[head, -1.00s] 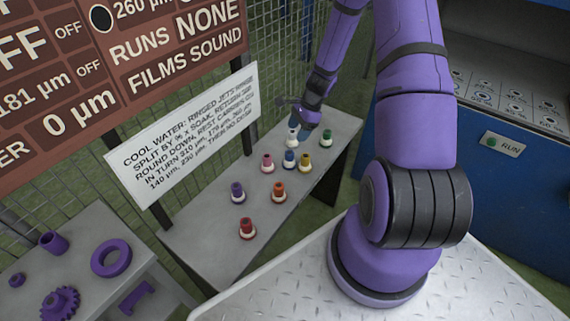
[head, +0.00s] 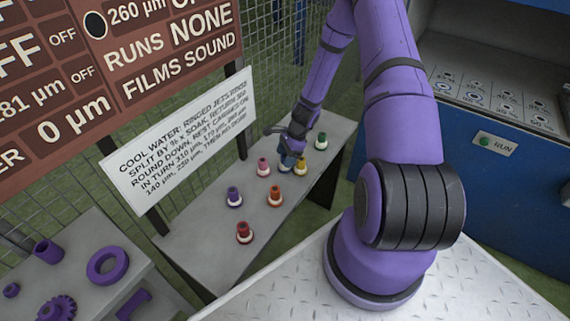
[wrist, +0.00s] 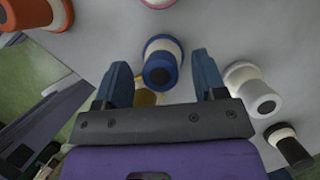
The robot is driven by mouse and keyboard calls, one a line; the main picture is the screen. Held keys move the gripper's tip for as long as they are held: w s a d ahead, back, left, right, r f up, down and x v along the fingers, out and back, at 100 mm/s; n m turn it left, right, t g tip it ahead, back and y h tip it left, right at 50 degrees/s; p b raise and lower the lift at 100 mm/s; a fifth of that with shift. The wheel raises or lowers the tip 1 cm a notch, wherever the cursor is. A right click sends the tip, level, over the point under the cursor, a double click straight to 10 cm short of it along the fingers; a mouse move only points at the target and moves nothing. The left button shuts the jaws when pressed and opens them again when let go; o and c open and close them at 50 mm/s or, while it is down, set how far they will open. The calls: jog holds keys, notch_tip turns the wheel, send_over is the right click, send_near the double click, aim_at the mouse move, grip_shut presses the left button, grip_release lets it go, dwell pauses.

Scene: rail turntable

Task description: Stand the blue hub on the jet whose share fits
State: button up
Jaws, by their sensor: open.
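The blue hub (wrist: 165,64) is a blue cap with a dark centre and a white band. It stands on the grey bench between my gripper's fingers (wrist: 160,70), which are open on either side of it. I cannot tell whether either finger touches it. In the head view my gripper (head: 288,158) is low over the bench's far half and hides most of the hub. The jets (head: 482,98) are marked spots on the grey deck of the blue machine at the right; some have blue rings. Their labels are too small to read.
Near the gripper stand a yellow hub (head: 301,167), a pink hub (head: 262,167), a green hub (head: 321,141) and a white hub (wrist: 252,90). Purple, orange and red hubs stand nearer. A white sign (head: 180,135) and a brown board (head: 150,60) stand behind the bench (head: 195,245).

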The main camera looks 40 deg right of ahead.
jog(key=shift+x, duration=1.4)
grip_shut()
jog(key=shift+r, duration=0.1)
